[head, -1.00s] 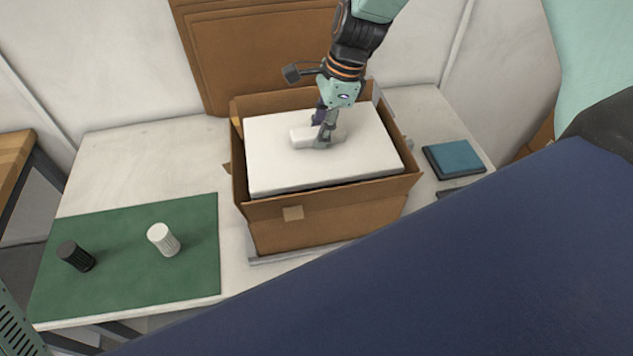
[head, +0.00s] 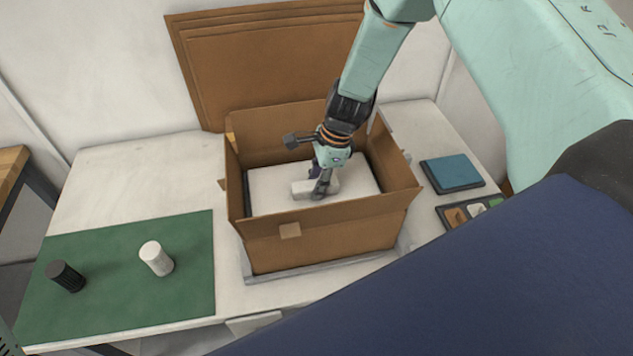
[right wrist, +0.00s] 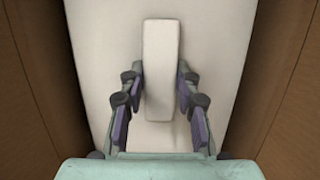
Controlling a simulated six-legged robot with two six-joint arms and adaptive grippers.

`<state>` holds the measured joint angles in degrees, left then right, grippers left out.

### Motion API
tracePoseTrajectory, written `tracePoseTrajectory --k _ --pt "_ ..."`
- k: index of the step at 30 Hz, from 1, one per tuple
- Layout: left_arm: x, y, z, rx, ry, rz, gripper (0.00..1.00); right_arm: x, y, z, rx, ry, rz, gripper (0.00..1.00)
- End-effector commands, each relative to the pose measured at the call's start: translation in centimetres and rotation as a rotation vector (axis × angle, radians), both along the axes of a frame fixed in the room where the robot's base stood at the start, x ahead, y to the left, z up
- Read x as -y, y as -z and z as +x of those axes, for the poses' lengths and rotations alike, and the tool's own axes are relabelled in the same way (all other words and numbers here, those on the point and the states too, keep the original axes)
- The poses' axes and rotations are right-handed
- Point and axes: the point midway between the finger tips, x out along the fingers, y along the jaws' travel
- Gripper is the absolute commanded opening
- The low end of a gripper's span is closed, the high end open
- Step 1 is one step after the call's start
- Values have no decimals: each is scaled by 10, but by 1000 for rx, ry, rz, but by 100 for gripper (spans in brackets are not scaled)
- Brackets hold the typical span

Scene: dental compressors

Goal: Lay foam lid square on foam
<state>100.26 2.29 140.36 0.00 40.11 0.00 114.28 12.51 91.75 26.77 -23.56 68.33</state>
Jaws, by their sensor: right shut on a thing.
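The white foam lid (head: 265,196) is a flat slab with a raised block-shaped handle (head: 302,190). It is inside the open cardboard box (head: 330,246), below the box rim. My right gripper (head: 322,190) is shut on the handle from above. In the right wrist view, the fingers (right wrist: 158,105) stand either side of the handle (right wrist: 162,60), and the lid (right wrist: 215,45) lies between the brown box walls. Dark gaps show beside the lid in the head view. The foam under the lid is hidden, so I cannot tell whether they touch. My left gripper is out of view.
A green mat (head: 110,300) at the left holds a black knob (head: 66,277) and a white knob (head: 156,259). A blue pad (head: 452,172) and a dark tray of small parts (head: 470,214) lie right of the box. Cardboard sheets (head: 270,60) lean behind it.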

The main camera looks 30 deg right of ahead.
Motion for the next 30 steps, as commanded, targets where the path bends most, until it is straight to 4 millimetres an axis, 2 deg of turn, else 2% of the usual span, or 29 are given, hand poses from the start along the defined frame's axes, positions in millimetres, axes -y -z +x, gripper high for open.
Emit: tracePoseTrajectory --k 11,12,19,20,30 --pt "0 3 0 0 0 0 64 0 4 0 1 -1 0 8" --pt "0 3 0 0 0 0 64 0 5 1 2 0 -1 33" --pt "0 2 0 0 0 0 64 0 4 0 1 -1 0 52" --pt "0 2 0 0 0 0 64 0 4 0 1 -1 0 55" --pt "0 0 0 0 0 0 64 0 1 0 2 0 -1 55"
